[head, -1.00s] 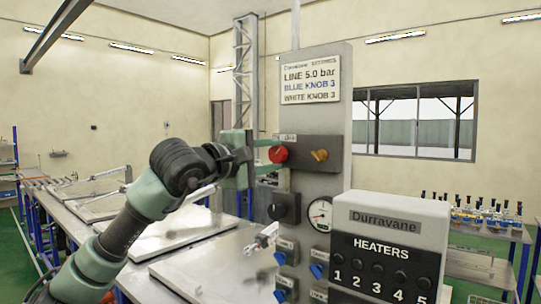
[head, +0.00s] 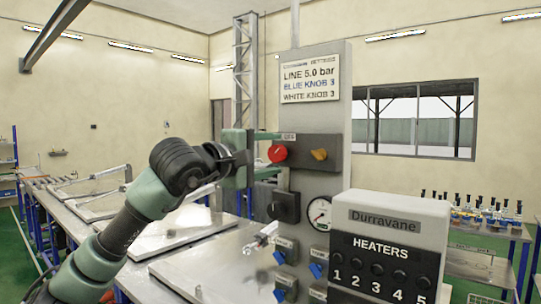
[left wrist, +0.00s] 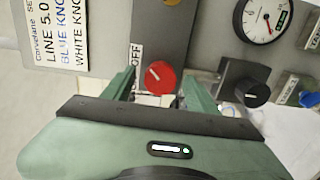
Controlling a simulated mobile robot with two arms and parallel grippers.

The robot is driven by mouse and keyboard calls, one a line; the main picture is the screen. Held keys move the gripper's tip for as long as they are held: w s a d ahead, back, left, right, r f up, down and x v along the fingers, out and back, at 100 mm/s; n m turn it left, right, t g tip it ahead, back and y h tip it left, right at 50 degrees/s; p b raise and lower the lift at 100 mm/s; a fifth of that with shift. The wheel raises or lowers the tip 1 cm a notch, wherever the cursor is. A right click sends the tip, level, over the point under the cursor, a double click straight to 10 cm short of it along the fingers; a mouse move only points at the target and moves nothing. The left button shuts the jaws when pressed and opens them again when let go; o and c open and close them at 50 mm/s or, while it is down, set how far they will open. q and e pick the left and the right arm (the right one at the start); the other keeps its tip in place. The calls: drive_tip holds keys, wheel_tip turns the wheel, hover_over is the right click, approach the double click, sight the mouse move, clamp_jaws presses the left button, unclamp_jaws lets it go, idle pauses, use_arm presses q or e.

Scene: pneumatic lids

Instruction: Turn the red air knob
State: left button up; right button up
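The red air knob (head: 277,153) sits on the upper left of a dark grey plate on the panel. In the left wrist view the red knob (left wrist: 160,77) shows a white pointer line, slanted toward the side of the OFF label (left wrist: 136,54). My left gripper (head: 267,154) is at the panel, with one finger above and one below the knob. The left wrist view shows my left gripper (left wrist: 158,87) open, with a gap between the knob and each finger. I cannot tell how far the fingertips reach beside the knob. My right gripper is not in view.
A black knob (head: 284,207) and a pressure gauge (head: 319,212) are below. Several blue knobs (head: 315,271) are lower. A heater box (head: 390,245) stands in front at right. A sign (head: 310,80) hangs above.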

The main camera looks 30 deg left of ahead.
use_arm(q)
drive_tip(key=s+b, duration=0.3)
drive_tip(key=s, duration=0.4)
drive_tip(key=shift+s+a+b, duration=0.3)
drive_tip(key=shift+s+b, duration=0.1)
drive_tip(key=shift+f, duration=0.1)
